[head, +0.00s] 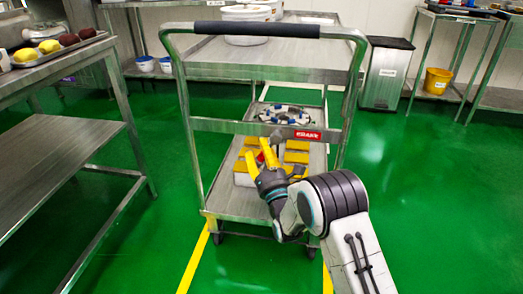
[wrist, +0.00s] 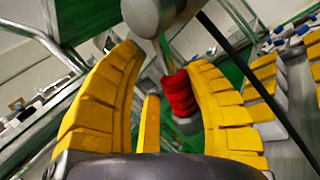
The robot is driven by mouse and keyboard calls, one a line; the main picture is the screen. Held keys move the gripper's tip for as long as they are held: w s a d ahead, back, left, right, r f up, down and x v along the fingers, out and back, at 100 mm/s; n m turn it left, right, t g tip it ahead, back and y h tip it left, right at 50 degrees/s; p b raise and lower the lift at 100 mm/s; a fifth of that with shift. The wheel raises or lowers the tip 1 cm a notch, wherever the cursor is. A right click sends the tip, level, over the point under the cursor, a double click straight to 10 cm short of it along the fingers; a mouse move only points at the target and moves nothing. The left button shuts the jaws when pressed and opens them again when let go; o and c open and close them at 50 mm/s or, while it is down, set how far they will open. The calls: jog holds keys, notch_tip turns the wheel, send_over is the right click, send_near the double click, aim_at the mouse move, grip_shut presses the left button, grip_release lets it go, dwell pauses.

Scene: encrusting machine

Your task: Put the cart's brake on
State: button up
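The steel cart (head: 270,62) stands in front of me with its black handle bar facing me. A red label, seemingly reading BRAKE, (head: 307,135) is on its crossbar. A lever hangs below the crossbar, with a grey rounded hub (wrist: 152,14) and a ribbed red grip (wrist: 179,92); a bit of red also shows in the head view (head: 262,157). My gripper (head: 260,152) is at the lever, its yellow fingers spread. In the wrist view, the red grip lies between the fingers, closer to the right one; contact cannot be told.
Yellow-topped blocks (head: 297,157) sit on the cart's lower shelf behind my gripper. A steel table (head: 50,150) stands at the left, a bin (head: 386,75) and a yellow bucket (head: 437,80) at the back right. Green floor is clear to the right.

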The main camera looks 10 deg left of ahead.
jog(key=shift+s, duration=0.1)
jog(key=v, duration=1.1)
jog(key=shift+s+d+f, duration=0.1)
jog(key=shift+s+d, duration=0.1)
jog(key=shift+s, duration=0.15)
dwell(0.4)
